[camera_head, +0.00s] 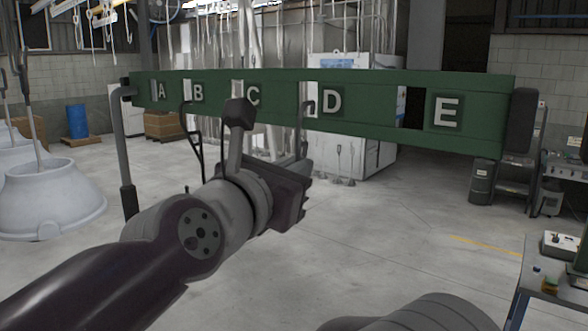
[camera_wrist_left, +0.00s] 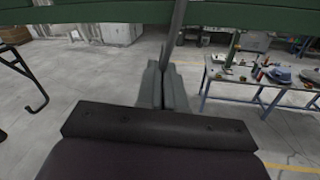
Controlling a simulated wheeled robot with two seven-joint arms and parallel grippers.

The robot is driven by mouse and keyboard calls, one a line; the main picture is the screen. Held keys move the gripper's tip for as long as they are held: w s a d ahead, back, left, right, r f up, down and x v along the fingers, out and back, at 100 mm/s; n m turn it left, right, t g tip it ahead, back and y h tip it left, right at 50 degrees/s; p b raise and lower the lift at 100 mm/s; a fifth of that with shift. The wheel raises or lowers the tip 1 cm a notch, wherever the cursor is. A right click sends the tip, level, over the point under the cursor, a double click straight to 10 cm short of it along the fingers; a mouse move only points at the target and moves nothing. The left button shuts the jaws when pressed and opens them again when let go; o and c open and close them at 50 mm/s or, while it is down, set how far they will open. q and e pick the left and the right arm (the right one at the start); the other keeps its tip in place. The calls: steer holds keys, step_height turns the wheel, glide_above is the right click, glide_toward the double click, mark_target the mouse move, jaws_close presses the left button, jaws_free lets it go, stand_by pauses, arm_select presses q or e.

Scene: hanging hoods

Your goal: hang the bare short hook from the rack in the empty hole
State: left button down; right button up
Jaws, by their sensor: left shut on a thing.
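The green rack (camera_head: 380,100) crosses the head view, with letters A to E and a slot beside each. My left gripper (camera_head: 303,188) is shut on a thin grey hook (camera_head: 304,130), which rises from the fingers. The hook's bent top is at the slot left of D; I cannot tell whether it is in the slot. In the left wrist view the hook's rod (camera_wrist_left: 178,35) stands between the closed fingers (camera_wrist_left: 162,88). A dark hook (camera_head: 193,135) hangs near B; its curved lower end shows in the wrist view (camera_wrist_left: 38,95). The slot by E (camera_head: 413,108) looks empty. My right gripper is out of view.
A grey bent bar with a thick lower end (camera_head: 122,150) stands at the rack's left end. White hoods (camera_head: 50,195) hang at the left. A worktable with parts (camera_wrist_left: 255,85) is at the right. The floor below the rack is open.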

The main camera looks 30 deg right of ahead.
arm_select(q)
steer(key=shift+f+b, duration=0.5)
steer(key=shift+f, duration=0.1)
steer(key=c, duration=1.2)
jaws_free()
